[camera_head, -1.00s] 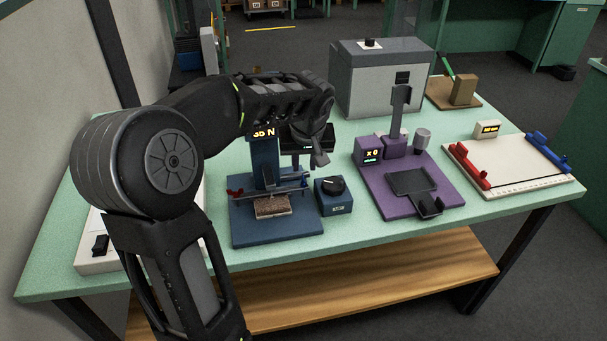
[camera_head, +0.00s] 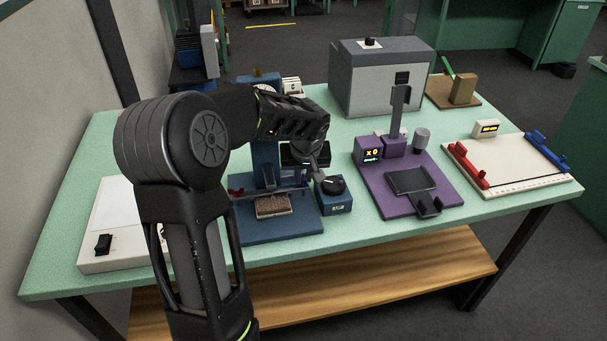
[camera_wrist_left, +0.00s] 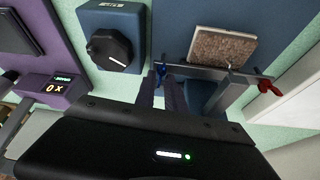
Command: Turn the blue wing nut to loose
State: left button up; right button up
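The blue wing nut (camera_wrist_left: 162,70) shows in the left wrist view at one end of the clamp bar on the blue tufting fixture (camera_head: 245,230). My left gripper (camera_wrist_left: 161,88) points at it with two dark fingers a little apart. The fingertips are at the nut, one on each side; I cannot tell whether they touch it. In the head view my left gripper (camera_head: 318,172) is at the right end of the bar and hides the blue nut. The red wing nut (camera_head: 236,192) is at the other end, also in the wrist view (camera_wrist_left: 268,86). My right gripper is not in view.
A blue box with a black knob (camera_head: 333,186) stands close to the right of the fixture. A brown tufted pad (camera_head: 272,206) lies under the bar. A purple stand (camera_head: 390,205) is further right, a white panel (camera_head: 115,225) at left.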

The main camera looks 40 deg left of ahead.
pick_arm(q)
grip_shut()
